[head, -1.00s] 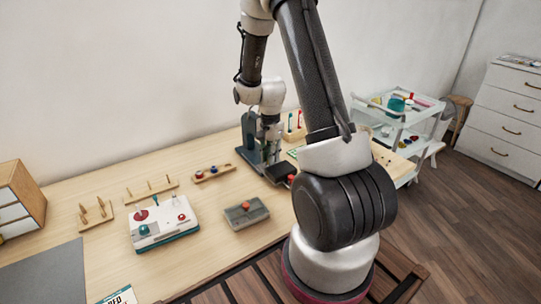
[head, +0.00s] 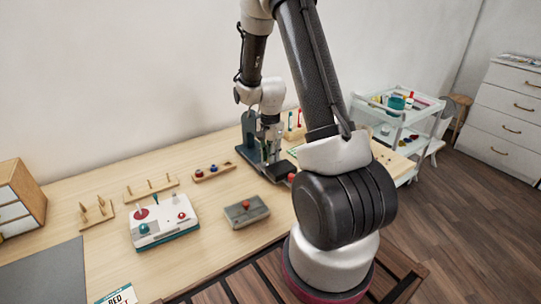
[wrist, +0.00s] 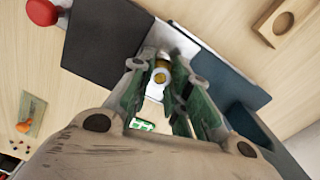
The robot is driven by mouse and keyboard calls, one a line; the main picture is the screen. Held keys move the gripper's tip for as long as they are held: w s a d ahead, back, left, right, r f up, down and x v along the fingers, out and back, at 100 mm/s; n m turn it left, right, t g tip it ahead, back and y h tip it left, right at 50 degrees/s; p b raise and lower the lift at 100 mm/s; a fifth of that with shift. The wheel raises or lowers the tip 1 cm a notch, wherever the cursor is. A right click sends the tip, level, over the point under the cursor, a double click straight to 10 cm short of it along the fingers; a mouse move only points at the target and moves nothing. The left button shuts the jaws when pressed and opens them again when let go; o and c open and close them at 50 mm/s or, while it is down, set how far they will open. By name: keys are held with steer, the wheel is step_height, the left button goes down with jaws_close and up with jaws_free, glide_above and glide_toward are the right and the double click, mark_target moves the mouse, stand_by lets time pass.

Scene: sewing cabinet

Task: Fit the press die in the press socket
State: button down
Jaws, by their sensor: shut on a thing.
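My gripper (head: 271,152) is low over the press (head: 248,128), a teal upright stand with a dark base. In the wrist view, its two green-grey fingers (wrist: 164,92) are closed on a small brass-coloured cylinder (wrist: 161,76), which I take to be the press die. The press's dark base block (wrist: 105,38) lies beyond the fingers, and its teal body (wrist: 228,78) is to the right. The socket cannot be made out, and whether the die touches the press cannot be told.
A red knob (wrist: 42,12) sits by the dark block. A wooden piece with a round hole (wrist: 283,22) lies at the upper right. On the table, a white control box (head: 163,220) and a grey box with a red button (head: 246,210) stand left of the press.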

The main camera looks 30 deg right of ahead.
steer(key=c, duration=1.3)
jaws_free()
step_height(320, 180, up, 8)
steer(key=shift+f, duration=0.25)
